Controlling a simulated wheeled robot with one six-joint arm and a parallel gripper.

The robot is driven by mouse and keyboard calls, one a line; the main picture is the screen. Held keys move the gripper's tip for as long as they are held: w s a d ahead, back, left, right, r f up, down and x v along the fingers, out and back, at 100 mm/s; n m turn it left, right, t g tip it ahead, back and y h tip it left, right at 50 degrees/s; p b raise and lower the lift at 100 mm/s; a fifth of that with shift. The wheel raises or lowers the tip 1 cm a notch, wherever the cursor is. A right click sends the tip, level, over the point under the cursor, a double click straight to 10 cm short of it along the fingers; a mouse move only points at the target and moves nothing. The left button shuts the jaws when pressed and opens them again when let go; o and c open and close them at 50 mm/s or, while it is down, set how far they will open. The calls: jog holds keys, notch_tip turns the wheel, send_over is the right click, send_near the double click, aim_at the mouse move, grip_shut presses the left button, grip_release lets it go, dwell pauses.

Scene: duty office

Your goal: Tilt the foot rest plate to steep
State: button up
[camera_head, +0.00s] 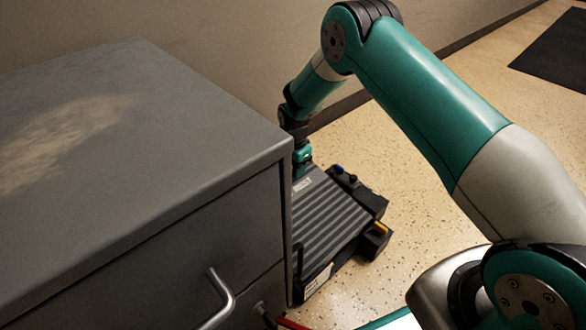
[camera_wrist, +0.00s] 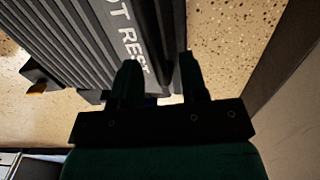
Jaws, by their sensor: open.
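The foot rest plate (camera_head: 325,218) is a dark grey ribbed panel on the floor, beside the right side of the metal cabinet. In the wrist view the ribbed plate (camera_wrist: 65,40) fills the upper left, with the letters "OT REST" along its edge. My gripper (camera_wrist: 158,75) is open at that lettered edge, its two dark fingers apart. I cannot tell whether the fingers touch the plate. In the head view the gripper is mostly hidden behind the cabinet corner. A black base part with a yellow piece (camera_head: 380,229) shows at the plate's right side.
A grey metal cabinet (camera_head: 150,130) with a bar handle (camera_head: 218,300) stands close on the left and hides part of the foot rest. Speckled floor (camera_head: 415,190) is free to the right. A wall runs behind, and a dark mat (camera_head: 550,55) lies far right.

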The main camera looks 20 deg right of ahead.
grip_shut()
jog(key=r+p, duration=0.1)
jog(key=p, duration=0.2)
jog(key=shift+s+d+r, duration=0.1)
jog(key=shift+s+r, duration=0.25)
jog(key=shift+s, duration=0.05)
jog(key=shift+s+d+r+p, duration=0.1)
jog(key=shift+s+r+p, duration=0.2)
jog(key=shift+p, duration=0.4)
jog(key=shift+s+d+r+p, duration=0.1)
jog(key=shift+s+d+p, duration=0.1)
jog(key=shift+p, duration=0.2)
jog(key=shift+s+d+f, duration=0.2)
jog(key=shift+s+f, duration=0.05)
grip_release()
jog(key=shift+a, duration=0.1)
jog(key=shift+w, duration=0.1)
